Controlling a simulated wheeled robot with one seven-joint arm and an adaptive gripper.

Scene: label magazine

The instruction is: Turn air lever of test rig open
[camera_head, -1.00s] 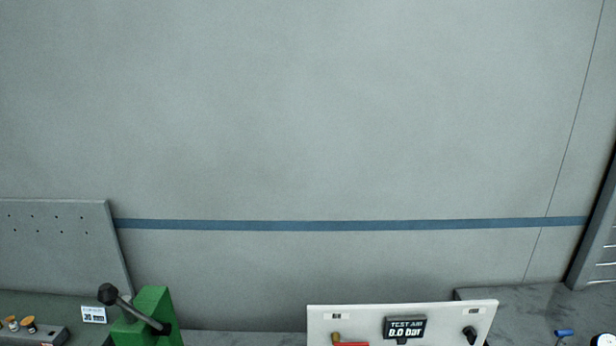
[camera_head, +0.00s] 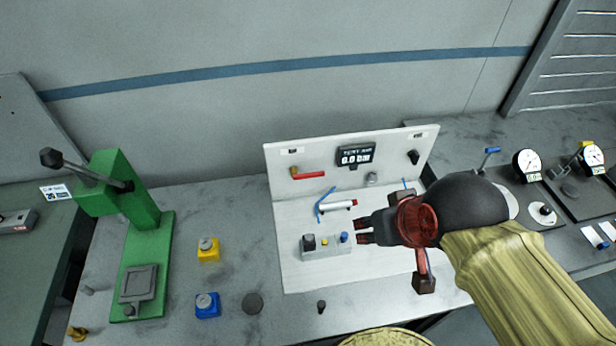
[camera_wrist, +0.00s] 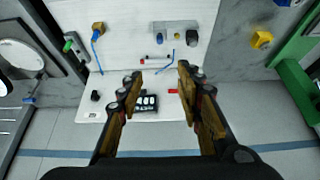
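The test rig (camera_head: 273,178) is a white base board with an upright white back panel. Its display (camera_head: 356,155) reads "TEST AIR 0.0 bar". The red air lever (camera_head: 310,175) sits on the panel left of the display, lying roughly horizontal from a brass fitting. In the wrist view, a red piece of the lever (camera_wrist: 174,91) shows beside the right finger, which hides the rest. My gripper (camera_head: 364,231) is over the board, right of and in front of the lever. In the wrist view my gripper (camera_wrist: 158,76) is open, with nothing between its fingers.
A grey block with knobs (camera_head: 327,244) and a small cylinder with blue tubing (camera_head: 338,205) are on the board near my gripper. A green lever press (camera_head: 142,240) stands left. Yellow (camera_head: 208,250) and blue (camera_head: 207,305) blocks lie between. Gauges (camera_head: 527,162) are right.

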